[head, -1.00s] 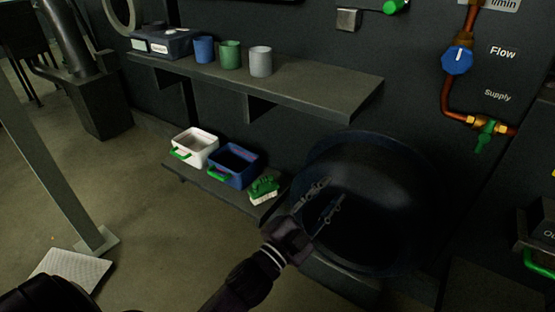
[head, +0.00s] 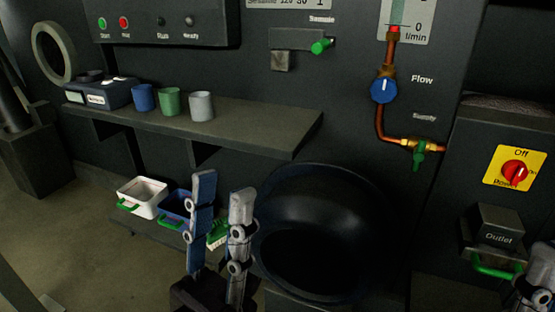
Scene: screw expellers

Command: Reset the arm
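My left gripper (head: 223,186) stands upright in the lower middle of the head view. Its two fingers, one with blue pads and one grey, point up and are apart with nothing between them. It is in front of the low shelf and left of the big dark round bowl (head: 325,235). Its fingers partly hide the blue bin and the green brush. Part of my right gripper (head: 538,288) shows at the bottom right corner, below the Outlet box. It is cut off by the frame edge, so its opening is unclear.
A white bin (head: 146,192), a blue bin (head: 173,206) and a green brush (head: 217,232) are on the low shelf. Three cups (head: 170,102) and a dark blue box (head: 98,94) stand on the upper shelf (head: 255,130). A red power switch (head: 514,172) and Outlet box (head: 497,232) are at right.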

